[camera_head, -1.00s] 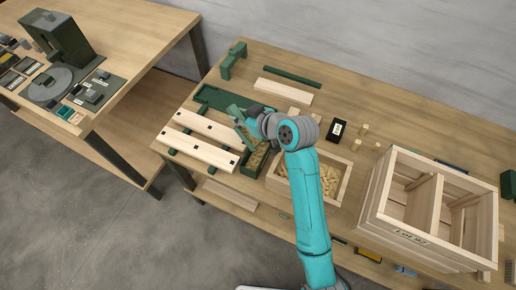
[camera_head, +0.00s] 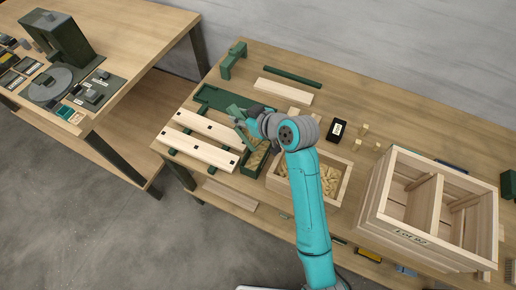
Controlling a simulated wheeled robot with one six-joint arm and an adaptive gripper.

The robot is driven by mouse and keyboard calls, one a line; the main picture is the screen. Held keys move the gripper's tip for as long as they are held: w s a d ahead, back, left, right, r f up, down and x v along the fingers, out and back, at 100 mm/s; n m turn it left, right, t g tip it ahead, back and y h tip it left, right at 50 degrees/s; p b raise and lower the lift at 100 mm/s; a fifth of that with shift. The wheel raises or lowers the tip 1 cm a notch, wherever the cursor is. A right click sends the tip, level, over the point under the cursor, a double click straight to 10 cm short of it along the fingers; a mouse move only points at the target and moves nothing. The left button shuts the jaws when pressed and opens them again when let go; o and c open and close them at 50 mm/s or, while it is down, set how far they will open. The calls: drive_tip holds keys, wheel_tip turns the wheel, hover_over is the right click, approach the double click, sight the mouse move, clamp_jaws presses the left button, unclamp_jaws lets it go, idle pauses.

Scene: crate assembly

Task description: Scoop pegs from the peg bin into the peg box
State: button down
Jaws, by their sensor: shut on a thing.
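The wooden peg bin (camera_head: 341,189) stands near the front edge of the bench and holds many pale pegs. The narrow dark green peg box (camera_head: 257,173) is just left of it, with pegs visible inside. My gripper (camera_head: 247,116) is above the far end of the peg box, shut on a green scoop (camera_head: 236,112). The scoop is tilted over the box. My arm and wrist hide part of the scoop, the fingertips and part of the bin, so I cannot tell whether pegs are left in the scoop.
Two pale slats (camera_head: 200,148) lie left of the peg box, with a green tray (camera_head: 215,97) behind them. A large wooden crate (camera_head: 415,236) stands at the right. A black block (camera_head: 338,129) and several loose pegs (camera_head: 358,145) are behind the bin.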

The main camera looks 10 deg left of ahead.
drive_tip(key=shift+s+d+r, duration=0.1)
drive_tip(key=shift+d, duration=0.05)
drive_tip(key=shift+w+a+f, duration=0.2)
drive_tip(key=shift+w+a, duration=0.05)
drive_tip(key=shift+a, duration=0.2)
drive_tip(key=shift+w+a+f+g+h, duration=0.35)
drive_tip(key=shift+f+g+h, duration=0.2)
drive_tip(key=shift+h, duration=0.1)
drive_tip(key=shift+w+a+f+g+h, duration=0.2)
drive_tip(key=shift+a+f+g+h, duration=0.1)
drive_tip(key=shift+f+g+h, duration=0.3)
drive_tip(key=shift+w+a+f+g+h, duration=0.2)
drive_tip(key=shift+a+f+g+h, duration=0.1)
drive_tip(key=shift+f+g+h, duration=0.25)
drive_tip(key=shift+w+a+f+g+h, duration=0.25)
drive_tip(key=shift+f+h, duration=0.15)
drive_tip(key=shift+h, duration=0.3)
drive_tip(key=shift+w+a+f+g+h, duration=0.1)
drive_tip(key=shift+f+g+h, duration=0.25)
drive_tip(key=shift+f+h, duration=0.2)
drive_tip(key=shift+r, duration=2.2)
